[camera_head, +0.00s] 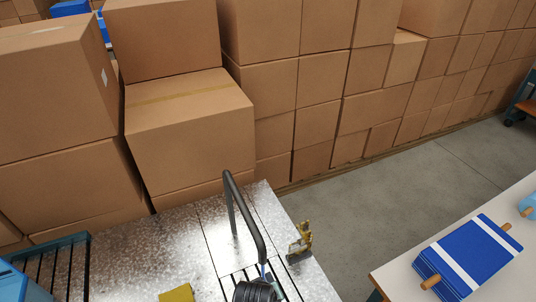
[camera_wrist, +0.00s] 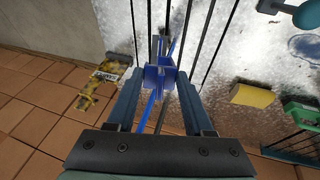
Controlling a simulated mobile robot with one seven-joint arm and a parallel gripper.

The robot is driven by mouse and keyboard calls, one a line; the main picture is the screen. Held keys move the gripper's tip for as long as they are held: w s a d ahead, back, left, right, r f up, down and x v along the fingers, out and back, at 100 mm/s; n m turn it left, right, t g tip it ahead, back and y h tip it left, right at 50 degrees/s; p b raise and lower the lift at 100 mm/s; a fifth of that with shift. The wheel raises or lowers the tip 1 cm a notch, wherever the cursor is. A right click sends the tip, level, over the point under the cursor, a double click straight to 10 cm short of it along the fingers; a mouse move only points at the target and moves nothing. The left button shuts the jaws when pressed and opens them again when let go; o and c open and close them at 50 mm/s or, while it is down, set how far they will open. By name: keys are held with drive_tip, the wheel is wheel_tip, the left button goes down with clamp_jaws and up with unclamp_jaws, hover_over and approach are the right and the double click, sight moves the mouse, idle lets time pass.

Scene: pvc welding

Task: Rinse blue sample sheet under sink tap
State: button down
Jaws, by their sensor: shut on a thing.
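My gripper (camera_wrist: 160,88) is shut on the blue sample sheet (camera_wrist: 159,74), seen in the wrist view between the fingertips. The sheet is seen steeply, so its full outline is unclear. It is over the dark slatted part of the metal sink counter (camera_head: 150,245). The dark curved sink tap (camera_head: 250,218) rises from the counter in the head view. A thin blue sliver shows just below the tap's end there, beside dark ribbed parts of my arm. I cannot tell whether water is running or touching the sheet.
A yellow sponge (camera_head: 178,293) lies on the counter; the wrist view shows it too (camera_wrist: 252,95). A white table (camera_head: 400,275) at right holds a blue and white bundle (camera_head: 468,255). Stacked boxes (camera_head: 190,130) wall off the back.

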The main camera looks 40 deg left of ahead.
drive_tip(key=shift+w+d, duration=0.3)
drive_tip(key=shift+d, duration=0.05)
drive_tip(key=s+d+p, duration=0.4)
drive_tip(key=s+d, duration=0.1)
drive_tip(key=s, duration=0.1)
drive_tip(key=shift+s+p, duration=0.2)
drive_tip(key=shift+p, duration=0.15)
idle(0.4)
drive_tip(key=shift+a, duration=0.1)
drive_tip(key=shift+r, duration=0.15)
idle(0.9)
drive_tip(key=s+d+r+p, duration=0.3)
drive_tip(key=s+p, duration=0.1)
drive_tip(key=p, duration=0.1)
drive_tip(key=shift+r, duration=0.4)
idle(0.5)
